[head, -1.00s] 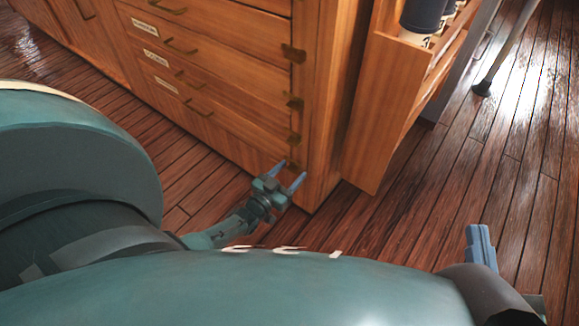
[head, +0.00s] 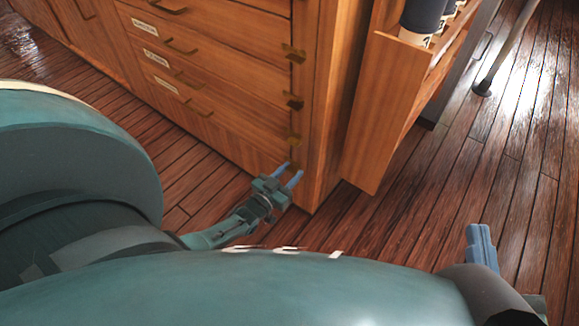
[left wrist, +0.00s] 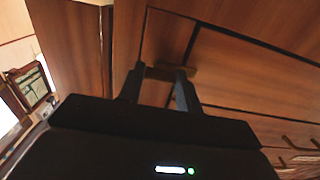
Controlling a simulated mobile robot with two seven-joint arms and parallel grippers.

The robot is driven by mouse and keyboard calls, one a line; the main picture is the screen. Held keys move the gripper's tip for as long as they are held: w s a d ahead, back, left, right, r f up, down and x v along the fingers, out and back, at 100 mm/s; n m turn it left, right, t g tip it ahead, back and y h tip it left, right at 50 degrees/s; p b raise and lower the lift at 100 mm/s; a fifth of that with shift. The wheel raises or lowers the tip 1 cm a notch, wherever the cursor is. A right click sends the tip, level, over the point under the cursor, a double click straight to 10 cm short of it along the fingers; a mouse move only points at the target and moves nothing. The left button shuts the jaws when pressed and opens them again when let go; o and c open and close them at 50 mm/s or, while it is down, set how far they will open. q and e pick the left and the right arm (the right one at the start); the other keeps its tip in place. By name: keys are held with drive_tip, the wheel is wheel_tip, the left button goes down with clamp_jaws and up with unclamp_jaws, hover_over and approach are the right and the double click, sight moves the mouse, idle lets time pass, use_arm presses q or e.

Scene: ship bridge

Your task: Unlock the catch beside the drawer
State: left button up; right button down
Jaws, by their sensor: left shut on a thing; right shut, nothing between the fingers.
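The wooden drawer cabinet has a column of small brass catches along its right side, such as the top one (head: 293,53). My left gripper (head: 290,172) is at the lowest catch (head: 293,163), low beside the bottom drawer (head: 225,125). In the left wrist view the fingers of my left gripper (left wrist: 160,76) are closed on this brass catch (left wrist: 164,73), which lies across the tips. The fingers partly hide it in the head view. My right gripper (head: 481,246) is shut and empty above the floor at the right.
An open wooden rack (head: 385,110) with dark cylinders (head: 424,17) juts out right of the cabinet. A metal pole (head: 510,50) stands farther right. The plank floor (head: 400,215) in front is clear. A framed panel (left wrist: 30,86) shows at the left of the left wrist view.

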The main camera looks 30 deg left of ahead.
use_arm(q)
drive_tip(key=shift+n, duration=0.3)
drive_tip(key=n+b, duration=0.3)
drive_tip(key=n, duration=1.4)
drive_tip(key=shift+b, duration=0.3)
use_arm(e)
drive_tip(key=shift+w+r+n+t+y, duration=0.2)
drive_tip(key=shift+r+n+y, duration=0.05)
drive_tip(key=shift+r+y, duration=0.2)
drive_tip(key=shift+w+r+n+t+y, duration=0.15)
drive_tip(key=shift+r+n+t+y, duration=0.1)
drive_tip(key=shift+r+y, duration=0.2)
use_arm(q)
drive_tip(key=shift+n, duration=0.3)
use_arm(e)
drive_tip(key=shift+r, duration=0.15)
use_arm(q)
drive_tip(key=o, duration=1)
